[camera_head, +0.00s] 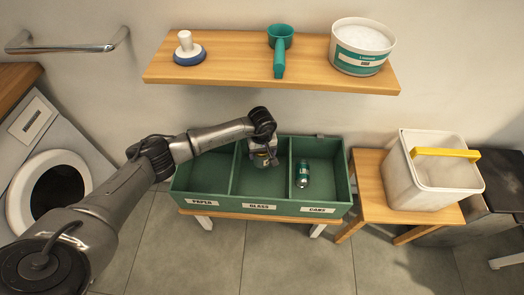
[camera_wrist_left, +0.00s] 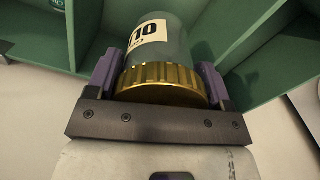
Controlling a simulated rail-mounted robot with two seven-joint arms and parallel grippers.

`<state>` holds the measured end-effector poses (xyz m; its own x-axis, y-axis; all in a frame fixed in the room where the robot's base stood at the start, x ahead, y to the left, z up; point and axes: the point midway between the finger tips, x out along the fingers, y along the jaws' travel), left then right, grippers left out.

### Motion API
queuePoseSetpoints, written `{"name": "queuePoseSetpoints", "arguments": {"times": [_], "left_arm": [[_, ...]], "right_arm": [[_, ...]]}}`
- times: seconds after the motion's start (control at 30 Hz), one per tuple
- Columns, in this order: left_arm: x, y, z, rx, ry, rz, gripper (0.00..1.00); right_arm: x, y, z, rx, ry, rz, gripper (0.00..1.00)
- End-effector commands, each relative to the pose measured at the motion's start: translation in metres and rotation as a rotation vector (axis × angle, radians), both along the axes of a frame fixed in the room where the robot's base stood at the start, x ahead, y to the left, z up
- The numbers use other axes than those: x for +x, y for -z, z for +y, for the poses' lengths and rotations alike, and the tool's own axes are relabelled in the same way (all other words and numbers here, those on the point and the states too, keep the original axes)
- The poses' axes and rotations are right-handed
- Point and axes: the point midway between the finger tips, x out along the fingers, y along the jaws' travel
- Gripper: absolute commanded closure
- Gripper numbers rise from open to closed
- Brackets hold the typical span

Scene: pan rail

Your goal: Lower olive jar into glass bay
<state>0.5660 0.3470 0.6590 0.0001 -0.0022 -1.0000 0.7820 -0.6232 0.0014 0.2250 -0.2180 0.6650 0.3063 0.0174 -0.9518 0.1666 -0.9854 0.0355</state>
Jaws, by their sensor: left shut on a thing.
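The olive jar (camera_wrist_left: 165,45) has a gold lid, a greenish body and a white label with dark print. My left gripper (camera_wrist_left: 160,82) is shut on the jar at its gold lid, with a purple-padded finger on each side. In the head view my left gripper (camera_head: 262,158) is over the middle compartment, labelled GLASS, of the green sorting bin (camera_head: 258,208). The jar shows only in small part below the gripper there. I cannot tell whether its base touches the bay floor. My right gripper is not in view.
A green can (camera_head: 302,174) lies in the right compartment, labelled CANS. The left compartment, PAPER, looks empty. A wooden shelf (camera_head: 225,76) with a brush, scoop and tub is above the bin. A white bucket (camera_head: 430,180) with a yellow handle stands on a stool at right.

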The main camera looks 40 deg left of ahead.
Motion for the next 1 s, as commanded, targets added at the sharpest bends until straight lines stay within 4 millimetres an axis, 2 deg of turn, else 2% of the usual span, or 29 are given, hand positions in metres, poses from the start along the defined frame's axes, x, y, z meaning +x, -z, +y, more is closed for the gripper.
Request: {"name": "queuePoseSetpoints", "arguments": {"times": [1.0], "left_arm": [[0.001, 0.05, 0.0, 0.0, 0.0, -0.002, 0.55]], "right_arm": [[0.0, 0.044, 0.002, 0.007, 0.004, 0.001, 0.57]]}}
